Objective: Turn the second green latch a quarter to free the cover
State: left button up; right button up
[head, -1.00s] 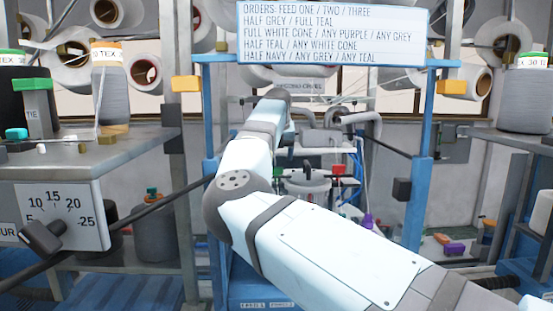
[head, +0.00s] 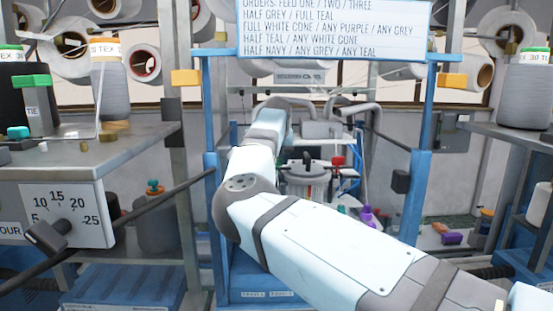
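A round pale machine head (head: 308,176) stands inside the blue frame, with a dark upright part (head: 307,160) on top and a small red part (head: 338,160) at its right. A small dark green spot (head: 283,169) shows at its left edge, too small to tell whether it is a latch. No second green latch or cover can be made out clearly. My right arm comes in from the lower right, bends at the elbow and reaches up toward the back left of the machine. Its fingers cannot be picked out. My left gripper is not in view.
A blue frame (head: 421,200) with an order sign (head: 333,30) surrounds the machine. Grey curved pipes (head: 365,108) stand behind. Purple and red items lie at lower right.

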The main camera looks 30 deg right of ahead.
jog(key=shift+m, duration=0.3)
jog(key=m+h, duration=0.1)
jog(key=m, duration=0.2)
jog(key=shift+r+g, duration=0.1)
jog(key=shift+g, duration=0.3)
jog(key=m, duration=0.2)
jog(key=m+g+h+p, duration=0.1)
jog(key=m, duration=0.1)
jog(key=shift+w+g, duration=0.1)
jog(key=shift+g, duration=0.2)
jog(key=m+g, duration=0.1)
jog(key=m, duration=0.1)
jog(key=m+p, duration=0.1)
jog(key=m, duration=0.2)
jog(key=shift+g, duration=0.4)
jog(key=shift+w+m+g, duration=0.1)
jog(key=shift+m+g, duration=0.6)
jog(key=shift+m, duration=1.1)
jog(key=o, duration=0.9)
